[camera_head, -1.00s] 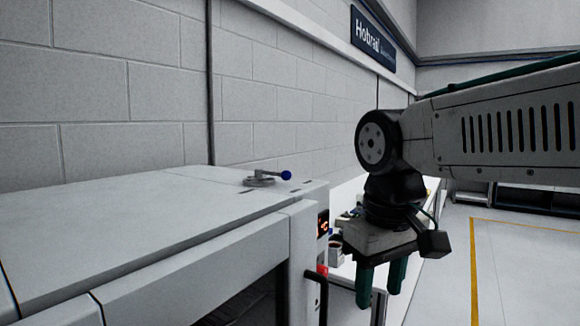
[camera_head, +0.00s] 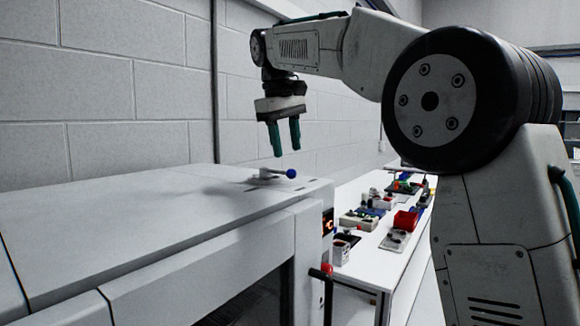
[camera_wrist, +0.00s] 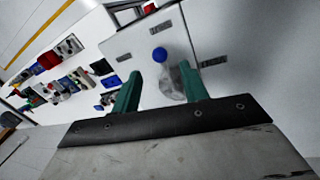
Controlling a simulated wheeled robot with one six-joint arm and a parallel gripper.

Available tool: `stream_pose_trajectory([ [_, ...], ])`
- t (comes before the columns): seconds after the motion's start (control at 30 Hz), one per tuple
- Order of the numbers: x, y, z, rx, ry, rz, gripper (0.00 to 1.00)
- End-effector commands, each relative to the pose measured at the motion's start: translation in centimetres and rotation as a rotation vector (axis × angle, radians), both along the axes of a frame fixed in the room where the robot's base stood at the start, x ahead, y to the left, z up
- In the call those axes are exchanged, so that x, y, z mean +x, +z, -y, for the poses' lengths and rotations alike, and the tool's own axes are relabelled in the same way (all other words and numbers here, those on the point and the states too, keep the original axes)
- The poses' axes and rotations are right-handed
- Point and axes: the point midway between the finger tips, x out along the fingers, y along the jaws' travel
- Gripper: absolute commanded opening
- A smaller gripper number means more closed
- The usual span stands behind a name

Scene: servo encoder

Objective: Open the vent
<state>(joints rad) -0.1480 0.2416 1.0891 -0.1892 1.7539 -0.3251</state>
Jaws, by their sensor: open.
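The vent handle (camera_head: 272,175) is a small grey lever with a blue ball knob (camera_head: 291,173), on the top of the white machine (camera_head: 110,225) near its right end. The knob points right in the head view. My gripper (camera_head: 286,153) has green fingers pointing down and hangs above the lever, open and empty. In the wrist view, the blue knob (camera_wrist: 159,54) shows beyond and between the fingertips of my gripper (camera_wrist: 160,75).
A white table (camera_head: 372,262) right of the machine carries several small parts and a red bin (camera_head: 405,221). A red button or knob (camera_head: 327,269) and a lit display (camera_head: 327,222) are on the machine's right front. The wall stands close behind.

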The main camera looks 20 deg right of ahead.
Motion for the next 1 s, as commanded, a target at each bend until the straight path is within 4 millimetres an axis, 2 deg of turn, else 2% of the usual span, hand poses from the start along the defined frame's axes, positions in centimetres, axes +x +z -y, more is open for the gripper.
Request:
stream_pose_trajectory([
  [0.2,0.2,-3.6,0.6,0.001,-0.001,-0.001,0.44],
  [0.33,0.3,-5.0,0.9,0.001,-0.001,0.000,0.44],
  [0.7,0.4,-5.7,1.0,0.001,-0.001,0.002,0.44],
  [0.73,0.4,-5.7,1.0,0.001,-0.001,0.002,0.38],
  [0.87,0.4,-5.7,1.0,0.002,-0.001,0.002,0.02],
  [1.0,0.4,-5.7,1.0,0.002,0.000,0.001,0.00],
])
